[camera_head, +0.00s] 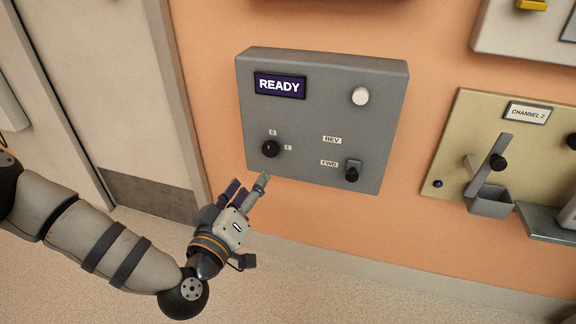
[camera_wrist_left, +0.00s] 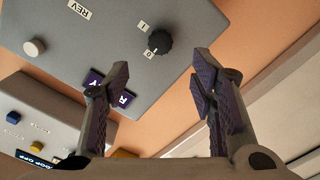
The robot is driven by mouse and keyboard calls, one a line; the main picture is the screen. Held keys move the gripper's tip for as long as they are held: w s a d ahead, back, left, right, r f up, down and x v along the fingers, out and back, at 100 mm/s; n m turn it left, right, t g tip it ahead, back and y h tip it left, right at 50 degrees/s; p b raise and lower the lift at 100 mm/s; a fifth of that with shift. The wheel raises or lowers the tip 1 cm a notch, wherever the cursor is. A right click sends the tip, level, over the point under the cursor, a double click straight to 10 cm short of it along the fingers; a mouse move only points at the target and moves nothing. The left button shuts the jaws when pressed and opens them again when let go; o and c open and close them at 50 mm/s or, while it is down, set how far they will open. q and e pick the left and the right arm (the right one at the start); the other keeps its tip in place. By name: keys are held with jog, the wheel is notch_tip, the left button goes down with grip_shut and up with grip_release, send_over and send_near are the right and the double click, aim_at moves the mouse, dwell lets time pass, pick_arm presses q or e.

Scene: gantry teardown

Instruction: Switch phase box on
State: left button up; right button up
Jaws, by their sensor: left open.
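A grey box (camera_head: 320,120) is on the orange wall with a lit display (camera_head: 280,86) reading READY. No name "phase box" is readable on it. Its black rotary knob (camera_head: 270,148) has marks 0 above and 1 to the right; which it points at is unclear. The knob also shows in the left wrist view (camera_wrist_left: 159,41), ahead of the fingers. My left gripper (camera_head: 250,185) is open and empty, just below the box's lower left edge, apart from the knob. In the left wrist view the open fingers (camera_wrist_left: 158,88) partly cover the display. My right gripper is out of view.
The same box carries a white round button (camera_head: 360,96) and a black-knobbed lever (camera_head: 352,172) by the REV and FWD labels. A beige CHANNEL 2 panel (camera_head: 450,140) with a protruding lever is to the right. A door (camera_head: 110,90) is at left.

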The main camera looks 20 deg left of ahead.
aim_at(269, 151)
pick_arm(q)
jog(key=w+b, duration=0.3)
jog(key=w, duration=0.8)
jog(key=shift+w, duration=0.15)
jog(key=shift+w+r, duration=0.15)
jog(key=shift+w, duration=0.2)
jog(key=c, duration=1.1)
